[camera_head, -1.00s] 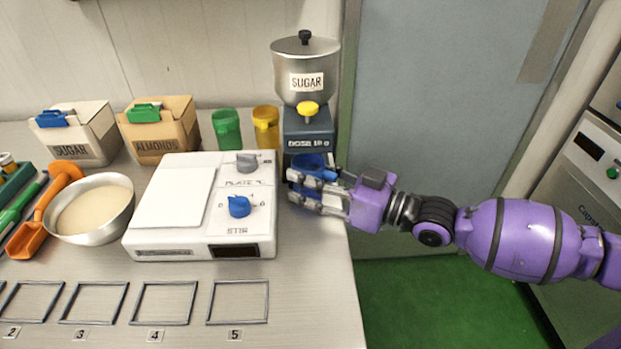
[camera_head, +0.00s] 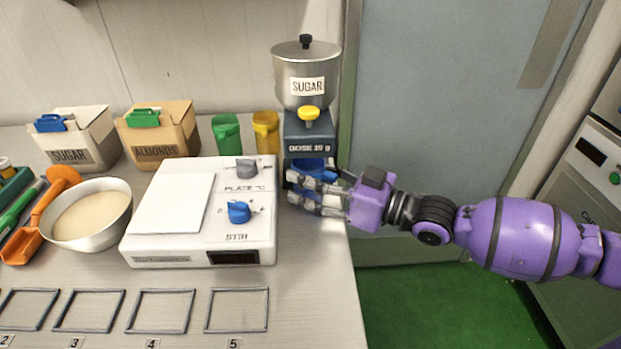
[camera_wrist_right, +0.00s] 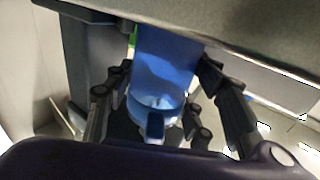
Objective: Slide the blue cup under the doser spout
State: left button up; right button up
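The blue cup (camera_head: 312,166) stands on the counter at the foot of the sugar doser (camera_head: 306,148), below its yellow knob. Its top is partly hidden under the doser's head. My right gripper (camera_head: 306,188) comes in from the right with its fingers around the cup. In the right wrist view the cup (camera_wrist_right: 166,75) is between the two fingers, with its handle towards the palm. The fingers are close to its sides; I cannot tell whether both touch it. The spout itself is hidden. My left gripper is not in view.
A white plate-and-stir unit (camera_head: 165,247) stands left of the doser. Green (camera_head: 227,133) and yellow (camera_head: 266,132) cups stand behind it. A steel bowl (camera_head: 122,222) and two ingredient boxes are further left. The counter's right edge lies just below the gripper.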

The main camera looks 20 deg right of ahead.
jog(key=shift+o, duration=1.4)
jog(key=v, duration=1.2)
